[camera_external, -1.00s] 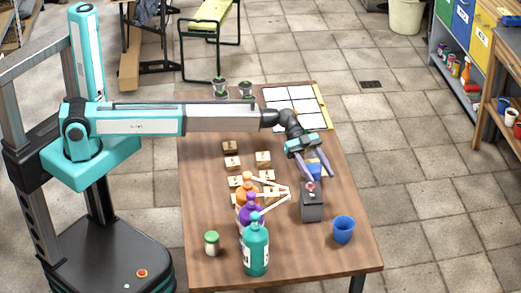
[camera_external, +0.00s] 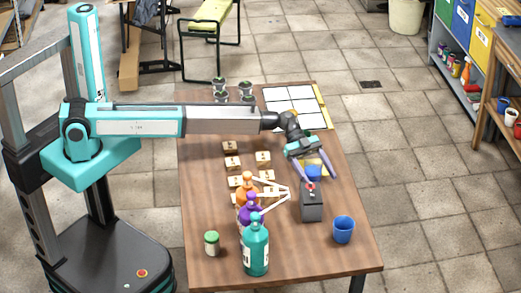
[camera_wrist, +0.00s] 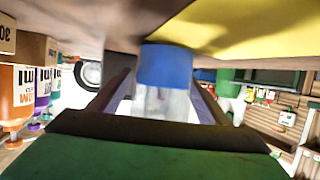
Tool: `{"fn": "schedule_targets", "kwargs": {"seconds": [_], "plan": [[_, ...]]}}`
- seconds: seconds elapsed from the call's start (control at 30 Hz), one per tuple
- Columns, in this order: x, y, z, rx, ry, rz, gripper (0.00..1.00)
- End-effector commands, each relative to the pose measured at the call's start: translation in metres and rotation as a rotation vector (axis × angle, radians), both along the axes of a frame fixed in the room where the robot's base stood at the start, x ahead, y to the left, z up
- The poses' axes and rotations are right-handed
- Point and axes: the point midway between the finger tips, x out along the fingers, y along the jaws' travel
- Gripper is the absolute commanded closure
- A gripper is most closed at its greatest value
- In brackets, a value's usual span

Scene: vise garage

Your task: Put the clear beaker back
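The clear beaker (camera_wrist: 165,103) shows in the wrist view, which looks upside down, with a blue part (camera_wrist: 165,66) at the table end. In the external view only its blue part (camera_external: 314,173) shows clearly, near the table's right edge behind the dark grey box; its clear part is hard to make out. My gripper (camera_external: 318,179) is open, pointing down, with one finger on each side of the beaker. In the wrist view the fingers (camera_wrist: 166,88) flank it. Gaps beside it show in the external view.
A yellow pad lies by the beaker. The dark grey box (camera_external: 312,206) with a red top stands close in front. A blue cup (camera_external: 343,230), pump bottles (camera_external: 255,250), a green-lidded jar (camera_external: 212,243), small boxes (camera_external: 263,158), dark-topped cups and a white-squared board (camera_external: 293,104) share the table.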

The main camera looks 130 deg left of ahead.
Motion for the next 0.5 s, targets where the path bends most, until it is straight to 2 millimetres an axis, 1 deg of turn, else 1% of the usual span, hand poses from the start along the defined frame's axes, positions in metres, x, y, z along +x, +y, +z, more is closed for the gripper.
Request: {"fn": "schedule_targets", "kwargs": {"seconds": [0.4,0.5], "plan": [[0.0,0.0,0.005,-0.001,0.0,0.0,0.29],[-0.011,0.006,0.006,0.001,0.0,0.003,0.29]]}}
